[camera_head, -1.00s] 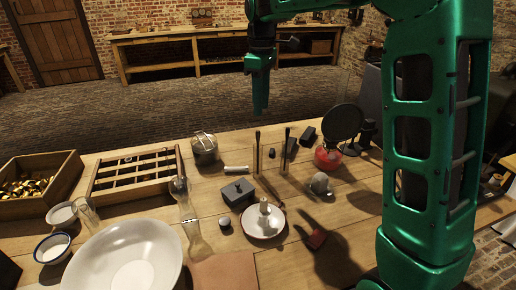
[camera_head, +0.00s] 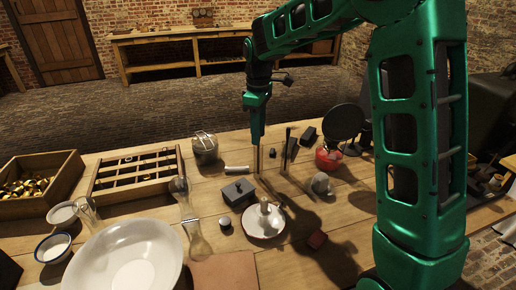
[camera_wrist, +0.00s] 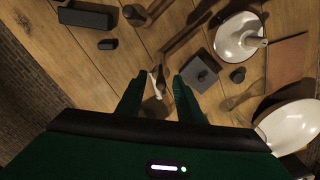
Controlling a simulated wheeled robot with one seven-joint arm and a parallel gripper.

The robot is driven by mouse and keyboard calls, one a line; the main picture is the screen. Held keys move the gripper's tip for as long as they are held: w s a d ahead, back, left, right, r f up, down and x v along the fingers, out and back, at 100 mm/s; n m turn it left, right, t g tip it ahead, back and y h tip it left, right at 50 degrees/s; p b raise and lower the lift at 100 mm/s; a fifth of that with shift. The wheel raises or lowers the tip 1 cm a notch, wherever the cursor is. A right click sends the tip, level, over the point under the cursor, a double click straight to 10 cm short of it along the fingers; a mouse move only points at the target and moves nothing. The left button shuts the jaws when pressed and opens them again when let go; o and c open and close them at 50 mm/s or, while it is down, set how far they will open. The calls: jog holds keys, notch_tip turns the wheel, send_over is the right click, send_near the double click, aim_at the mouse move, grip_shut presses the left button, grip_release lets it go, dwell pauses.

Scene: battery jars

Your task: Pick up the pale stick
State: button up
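My gripper (camera_head: 258,140) points straight down over the table. In the wrist view its two dark green fingers (camera_wrist: 157,88) stand apart, with a thin pale stick (camera_wrist: 155,80) showing in the gap between them. It does not look clamped.
A second upright rod (camera_head: 287,145) stands close on the right. Table gaps are narrow.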

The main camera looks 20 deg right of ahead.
jog(key=shift+f, duration=0.35)
jog(key=shift+c, duration=0.2)
grip_shut()
jog(key=shift+r, duration=0.1)
